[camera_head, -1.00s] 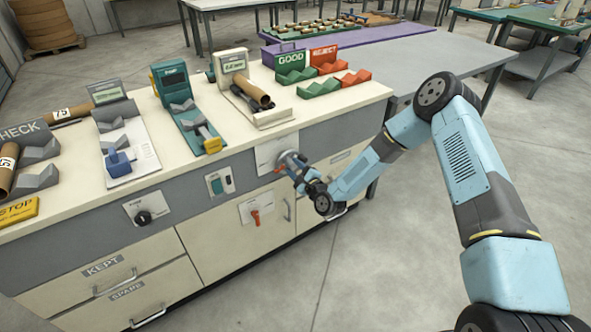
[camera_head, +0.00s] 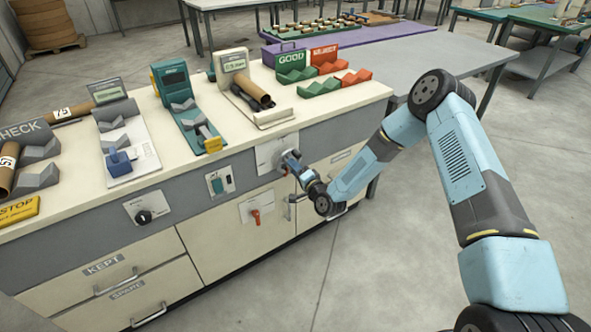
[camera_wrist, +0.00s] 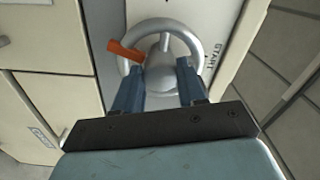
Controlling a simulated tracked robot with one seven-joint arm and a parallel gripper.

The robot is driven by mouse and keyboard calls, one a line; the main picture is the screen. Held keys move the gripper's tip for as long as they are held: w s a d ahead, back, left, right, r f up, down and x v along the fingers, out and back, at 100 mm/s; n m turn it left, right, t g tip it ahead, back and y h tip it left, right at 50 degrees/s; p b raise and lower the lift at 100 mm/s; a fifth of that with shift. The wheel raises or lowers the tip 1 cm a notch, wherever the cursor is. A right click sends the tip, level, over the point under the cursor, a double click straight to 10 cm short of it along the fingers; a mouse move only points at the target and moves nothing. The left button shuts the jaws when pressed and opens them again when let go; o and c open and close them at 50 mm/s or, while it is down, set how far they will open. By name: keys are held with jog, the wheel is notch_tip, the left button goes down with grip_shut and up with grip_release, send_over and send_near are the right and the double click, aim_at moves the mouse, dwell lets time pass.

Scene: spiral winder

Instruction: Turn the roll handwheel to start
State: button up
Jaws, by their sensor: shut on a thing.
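In the head view my gripper (camera_head: 290,162) is at the panel below the bench top and hides most of the wheel.
A black knob (camera_head: 144,217), a switch plate (camera_head: 219,183) and a red-orange lever (camera_head: 256,216) are on the cabinet front to the left. Several gauges and trays stand on the bench top (camera_head: 225,150).

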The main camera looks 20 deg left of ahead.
jog(key=shift+w+d+f+m, duration=0.1)
jog(key=shift+m, duration=7.95)
jog(key=shift+d+m, duration=0.1)
jog(key=shift+m, duration=7.95)
jog(key=o, duration=0.8)
jog(key=shift+w, duration=0.1)
jog(key=shift+o, duration=1.3)
